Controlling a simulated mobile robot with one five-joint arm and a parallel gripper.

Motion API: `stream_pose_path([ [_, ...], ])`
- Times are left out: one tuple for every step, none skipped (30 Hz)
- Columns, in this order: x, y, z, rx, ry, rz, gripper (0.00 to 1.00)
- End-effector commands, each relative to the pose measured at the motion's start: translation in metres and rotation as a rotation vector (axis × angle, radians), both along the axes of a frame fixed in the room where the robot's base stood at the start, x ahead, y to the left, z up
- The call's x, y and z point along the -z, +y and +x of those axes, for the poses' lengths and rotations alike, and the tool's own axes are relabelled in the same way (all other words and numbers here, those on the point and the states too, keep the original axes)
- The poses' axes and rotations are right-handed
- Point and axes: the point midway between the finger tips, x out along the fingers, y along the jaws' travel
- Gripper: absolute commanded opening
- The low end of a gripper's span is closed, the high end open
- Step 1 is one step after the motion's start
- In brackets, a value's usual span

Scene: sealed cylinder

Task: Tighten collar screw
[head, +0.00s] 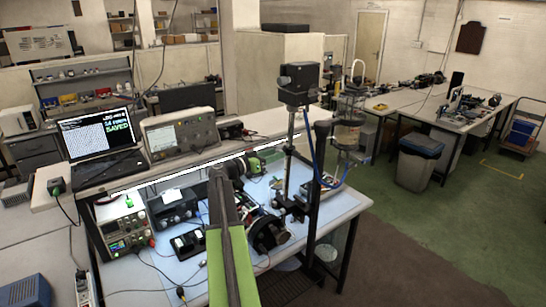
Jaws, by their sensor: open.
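My green arm link (226,268) rises from the bottom of the head view and leads into dark parts over the bench. My gripper (230,172) is open at the far end of these, small and dark against the clutter. I see nothing held in it. A clear upright cylinder (348,132) with metal fittings stands at the right end of the bench, to the right of my gripper and apart from it. The collar screw is too small to make out.
A laptop (92,136), an oscilloscope (180,135) and power supplies (127,234) crowd the left. Green floor (440,235) is open at right.

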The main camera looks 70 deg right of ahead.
Motion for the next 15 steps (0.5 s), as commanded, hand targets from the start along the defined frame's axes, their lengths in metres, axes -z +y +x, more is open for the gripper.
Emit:
stream_pose_path([
  [0.0000, 0.0001, -0.0001, 0.000, 0.000, 0.000, 0.47],
  [0.0000, 0.0001, -0.0002, 0.000, 0.000, 0.000, 0.43],
  [0.0001, 0.0001, -0.0002, 0.001, 0.000, 0.000, 0.38],
  [0.0001, 0.0001, -0.0002, 0.001, 0.000, 0.000, 0.34],
  [0.0000, 0.0002, -0.0003, 0.001, 0.000, 0.000, 0.30],
  [0.0000, 0.0001, -0.0003, 0.001, 0.000, 0.000, 0.24],
  [0.0000, 0.0001, -0.0004, 0.001, 0.000, 0.000, 0.21],
  [0.0000, 0.0001, -0.0004, 0.001, 0.000, 0.000, 0.17],
  [0.0000, 0.0001, -0.0003, 0.001, 0.000, 0.000, 0.11],
  [0.0000, 0.0001, -0.0003, 0.001, 0.000, 0.000, 0.07],
  [0.0000, 0.0000, -0.0002, 0.000, 0.000, 0.000, 0.04],
  [0.0000, 0.0000, -0.0002, 0.000, 0.000, 0.000, 0.00],
  [0.0000, 0.0000, -0.0002, 0.000, 0.000, 0.000, 0.00],
  [0.0000, -0.0001, -0.0003, 0.000, 0.000, 0.000, 0.00],
  [0.0000, -0.0001, -0.0002, 0.000, 0.000, 0.000, 0.00],
])
